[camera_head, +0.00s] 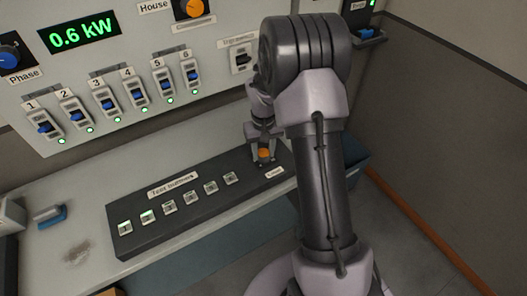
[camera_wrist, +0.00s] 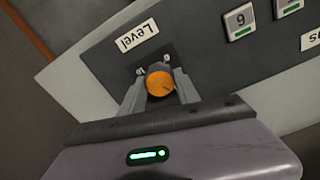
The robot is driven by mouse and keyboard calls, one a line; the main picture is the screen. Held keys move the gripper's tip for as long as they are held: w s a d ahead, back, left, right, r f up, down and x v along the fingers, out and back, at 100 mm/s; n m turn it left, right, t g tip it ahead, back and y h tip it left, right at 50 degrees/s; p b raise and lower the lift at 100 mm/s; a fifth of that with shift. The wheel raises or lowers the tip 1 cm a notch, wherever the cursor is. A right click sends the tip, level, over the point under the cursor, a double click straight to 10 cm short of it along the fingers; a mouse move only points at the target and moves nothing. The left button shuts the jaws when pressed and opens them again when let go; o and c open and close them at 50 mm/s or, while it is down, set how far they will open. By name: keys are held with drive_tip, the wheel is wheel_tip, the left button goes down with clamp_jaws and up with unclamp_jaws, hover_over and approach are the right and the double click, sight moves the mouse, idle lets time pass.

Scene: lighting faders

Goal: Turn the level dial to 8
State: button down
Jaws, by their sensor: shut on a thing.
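The level dial is an orange knob (camera_head: 264,154) at the right end of the dark console (camera_head: 150,230) on the bench. In the wrist view the orange knob (camera_wrist: 160,83) shows a dark pointer line on its face, beside a white "Level" label (camera_wrist: 137,36). My gripper (camera_head: 262,150) reaches down over it, and in the wrist view my gripper (camera_wrist: 158,88) has one finger on each side of the knob, shut on it. Any scale numbers around the dial are too small or hidden to read.
Several square buttons (camera_head: 169,207) run along the console left of the dial. Above stands a panel with several blue faders (camera_head: 107,103) and a green "0.6 kW" display (camera_head: 79,33). A blue-handled object (camera_head: 50,215) lies on the bench at left.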

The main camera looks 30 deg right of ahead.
drive_tip(key=m+b, duration=0.1)
drive_tip(key=m, duration=0.4)
drive_tip(key=shift+m, duration=0.3)
drive_tip(key=m+b, duration=0.1)
drive_tip(key=m, duration=0.4)
drive_tip(key=m+b, duration=0.1)
drive_tip(key=m, duration=0.4)
drive_tip(key=shift+m+b, duration=0.4)
drive_tip(key=m+b, duration=0.1)
drive_tip(key=m, duration=0.4)
drive_tip(key=shift+b, duration=0.35)
drive_tip(key=shift+m, duration=0.4)
drive_tip(key=c, duration=0.9)
unclamp_jaws()
